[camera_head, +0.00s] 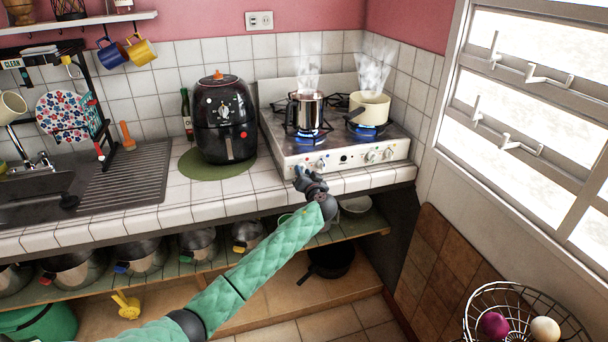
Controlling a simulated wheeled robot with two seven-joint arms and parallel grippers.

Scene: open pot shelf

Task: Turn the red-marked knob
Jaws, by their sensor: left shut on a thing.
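The white stove (352,158) stands at the right end of the tiled counter, with a row of knobs along its front panel. A knob with a small reddish mark (321,162) shows near the left part of the panel. My left gripper (300,171) reaches up from below to the left end of this panel and is shut on a knob there. The gripper hides most of that knob, so I cannot tell its mark or its angle. My right gripper is out of view.
Blue flames burn under a steaming metal pot (305,112) and a steaming cream pot (369,108). A black air fryer (224,120) stands left of the stove. The counter edge and the open shelf (372,224) with pans lie below. A wire basket (480,301) is at lower right.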

